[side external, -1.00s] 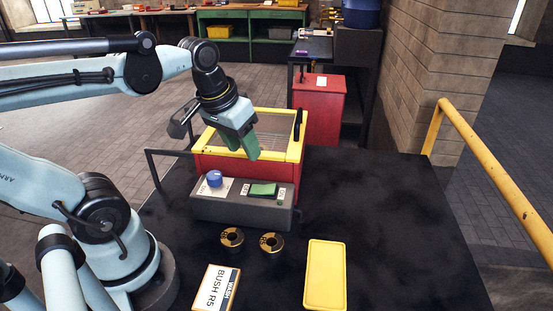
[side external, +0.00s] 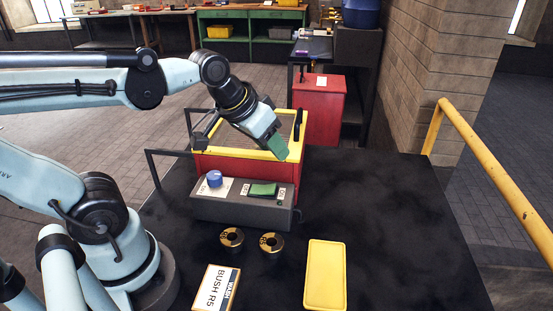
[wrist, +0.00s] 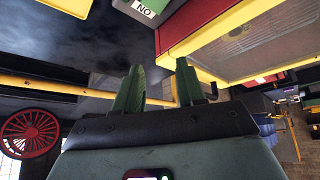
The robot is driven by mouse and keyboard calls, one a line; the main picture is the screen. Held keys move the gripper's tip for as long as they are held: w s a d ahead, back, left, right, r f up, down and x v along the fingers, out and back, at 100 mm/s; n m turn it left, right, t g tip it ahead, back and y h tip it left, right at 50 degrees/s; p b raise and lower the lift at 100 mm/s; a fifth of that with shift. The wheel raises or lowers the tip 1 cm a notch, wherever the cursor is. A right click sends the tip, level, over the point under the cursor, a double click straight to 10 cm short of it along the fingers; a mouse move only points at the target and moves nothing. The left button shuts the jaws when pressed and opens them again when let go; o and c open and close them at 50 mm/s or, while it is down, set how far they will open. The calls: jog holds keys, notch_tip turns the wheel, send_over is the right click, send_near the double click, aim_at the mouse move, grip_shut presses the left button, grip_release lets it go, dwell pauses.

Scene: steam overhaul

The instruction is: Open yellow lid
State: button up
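The yellow lid (side external: 237,152) is a yellow frame around a see-through pane, lying on top of a red box (side external: 230,168). Its frame also shows in the wrist view (wrist: 224,27). A black upright handle-like piece (side external: 297,126) stands at its right side. My gripper (side external: 279,147) has green fingers and is over the lid's front right corner, tilted down to the right. The side view does not show whether it touches the lid. In the wrist view, the fingers (wrist: 156,78) stand apart with nothing clearly between them.
A grey control box (side external: 240,207) with a blue knob and green switch stands in front of the red box. Two bushings (side external: 271,243), a labelled carton (side external: 215,288) and a yellow tray-like piece (side external: 325,275) lie nearer. The table's right side is clear. A yellow rail (side external: 495,185) runs beyond.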

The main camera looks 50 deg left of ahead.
jog(key=w+a+r+n+g, duration=0.2)
jog(key=w+a+r+n, duration=0.2)
jog(key=w+r, duration=0.35)
jog(key=n+g+h, duration=0.2)
jog(key=n+g, duration=0.1)
jog(key=n, duration=0.1)
send_near(298, 114)
jog(key=x, duration=0.8)
jog(key=shift+c, duration=0.3)
grip_shut()
